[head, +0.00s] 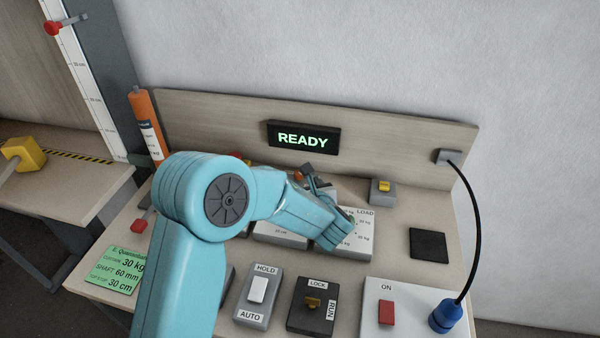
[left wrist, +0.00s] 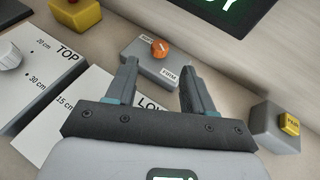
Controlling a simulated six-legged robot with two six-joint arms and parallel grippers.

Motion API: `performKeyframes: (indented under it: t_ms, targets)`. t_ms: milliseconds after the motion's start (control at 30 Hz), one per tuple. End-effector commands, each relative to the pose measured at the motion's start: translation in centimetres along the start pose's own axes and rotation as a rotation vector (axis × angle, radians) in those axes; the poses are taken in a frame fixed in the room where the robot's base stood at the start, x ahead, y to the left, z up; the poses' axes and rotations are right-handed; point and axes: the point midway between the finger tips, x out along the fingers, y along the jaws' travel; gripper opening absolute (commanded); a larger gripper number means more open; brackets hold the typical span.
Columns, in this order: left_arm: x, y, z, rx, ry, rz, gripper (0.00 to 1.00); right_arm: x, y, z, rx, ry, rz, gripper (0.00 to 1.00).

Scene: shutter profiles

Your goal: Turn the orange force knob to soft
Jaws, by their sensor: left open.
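The orange force knob (left wrist: 161,47) sits on a small grey box (left wrist: 148,66) in the left wrist view. One label lies at the box's upper left and a "FIRM" label at its lower right. I cannot tell surely which label the knob points to. My left gripper (left wrist: 160,70) is open, its two fingers on either side of the box in this view, with the knob just beyond the tips and nothing held. In the head view the left gripper (head: 314,177) reaches over the panel and partly hides the knob. My right gripper is not in view.
A white "LOAD" dial plate (head: 362,238) lies under my left wrist. A grey box with a yellow button (head: 383,186) stands right of the gripper. A "READY" display (head: 303,138) is on the backboard. HOLD/AUTO (head: 258,290) and LOCK/RUN (head: 313,303) switches are in front.

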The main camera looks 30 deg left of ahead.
Motion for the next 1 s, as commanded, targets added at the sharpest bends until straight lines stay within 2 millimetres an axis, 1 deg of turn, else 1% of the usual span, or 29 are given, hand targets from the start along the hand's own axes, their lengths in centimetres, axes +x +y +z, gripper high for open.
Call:
performKeyframes:
  t_ms: [33, 100, 200, 300, 400, 500, 733, 767, 800, 867, 900, 1000]
  targets:
    - [1.3, 0.1, 0.1, -0.001, 0.002, 0.003, 0.53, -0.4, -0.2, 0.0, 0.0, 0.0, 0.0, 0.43]
    - [2.9, 0.1, 0.2, 0.0, 0.001, 0.003, 0.53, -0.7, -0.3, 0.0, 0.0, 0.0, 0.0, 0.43]
    - [4.8, 0.1, 0.1, 0.001, 0.001, 0.002, 0.53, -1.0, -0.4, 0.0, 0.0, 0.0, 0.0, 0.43]
    - [6.3, 0.1, 0.2, 0.0, 0.001, 0.002, 0.53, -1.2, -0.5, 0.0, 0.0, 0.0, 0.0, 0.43]
    - [7.2, 0.1, 0.2, 0.001, 0.0, 0.0, 0.53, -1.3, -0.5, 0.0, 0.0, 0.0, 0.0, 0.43]
    - [7.7, 0.1, 0.2, 0.0, 0.0, 0.0, 0.53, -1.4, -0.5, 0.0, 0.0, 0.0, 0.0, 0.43]
    - [7.8, 0.1, 0.2, 0.0, 0.0, -0.001, 0.53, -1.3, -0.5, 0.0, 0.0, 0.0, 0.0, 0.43]
    - [7.8, 0.1, 0.2, 0.0, 0.0, -0.001, 0.46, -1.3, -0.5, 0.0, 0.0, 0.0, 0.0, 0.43]
    - [7.7, 0.1, 0.2, 0.0, 0.0, -0.001, 0.33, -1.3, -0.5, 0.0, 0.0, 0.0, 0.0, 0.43]
    - [7.7, 0.0, 0.2, 0.0, 0.0, -0.001, 0.14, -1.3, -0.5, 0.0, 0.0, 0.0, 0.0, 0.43]
    - [7.7, 0.0, 0.2, 0.0, 0.0, -0.001, 0.01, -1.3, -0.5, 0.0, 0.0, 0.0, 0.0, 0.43]
    - [7.7, 0.0, 0.2, 0.0, 0.0, -0.001, 0.0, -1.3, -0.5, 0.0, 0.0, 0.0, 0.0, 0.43]
